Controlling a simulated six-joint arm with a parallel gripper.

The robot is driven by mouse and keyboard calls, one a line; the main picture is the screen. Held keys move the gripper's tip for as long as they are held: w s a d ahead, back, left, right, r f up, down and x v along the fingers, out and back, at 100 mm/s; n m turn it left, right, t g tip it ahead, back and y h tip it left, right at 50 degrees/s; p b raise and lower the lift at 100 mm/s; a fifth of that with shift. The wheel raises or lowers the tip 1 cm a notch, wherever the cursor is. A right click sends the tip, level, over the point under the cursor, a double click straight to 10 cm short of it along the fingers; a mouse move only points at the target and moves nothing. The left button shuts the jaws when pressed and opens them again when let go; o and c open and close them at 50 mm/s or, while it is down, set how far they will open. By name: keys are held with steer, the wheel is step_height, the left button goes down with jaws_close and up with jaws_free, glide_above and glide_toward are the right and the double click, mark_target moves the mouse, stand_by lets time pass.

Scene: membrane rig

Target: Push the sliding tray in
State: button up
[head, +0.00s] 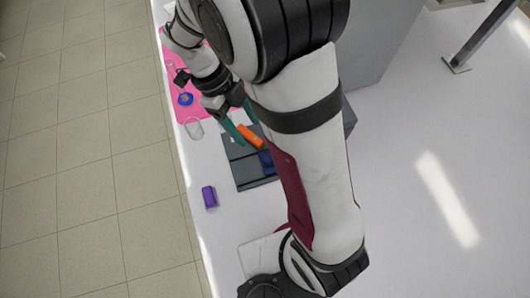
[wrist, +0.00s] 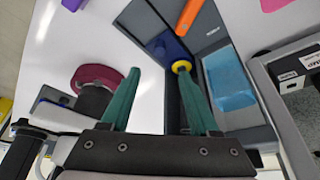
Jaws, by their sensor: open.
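My gripper (head: 243,128) is open, with two teal fingers, above the left end of a dark grey divided organizer in the head view. In the wrist view the fingers of my gripper (wrist: 157,72) stand apart with nothing held between them. At the right of the wrist view is a dark grey, open-topped tray (wrist: 268,75) with a small black-and-white box (wrist: 297,72) inside. It looks like the sliding tray, but how far it is out cannot be told. In the head view my arm hides most of that area.
The grey organizer (head: 235,168) holds an orange item (head: 250,135), a dark blue item (head: 266,161) and a light blue block (wrist: 232,80). A yellow ring (wrist: 181,66) shows near the right fingertip. A purple block (head: 209,196) and clear cup (head: 194,128) stand left. A grey cabinet (head: 385,40) stands behind.

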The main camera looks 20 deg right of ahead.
steer(key=x, duration=1.2)
steer(key=shift+f, duration=0.25)
jaws_close()
stand_by(0.6)
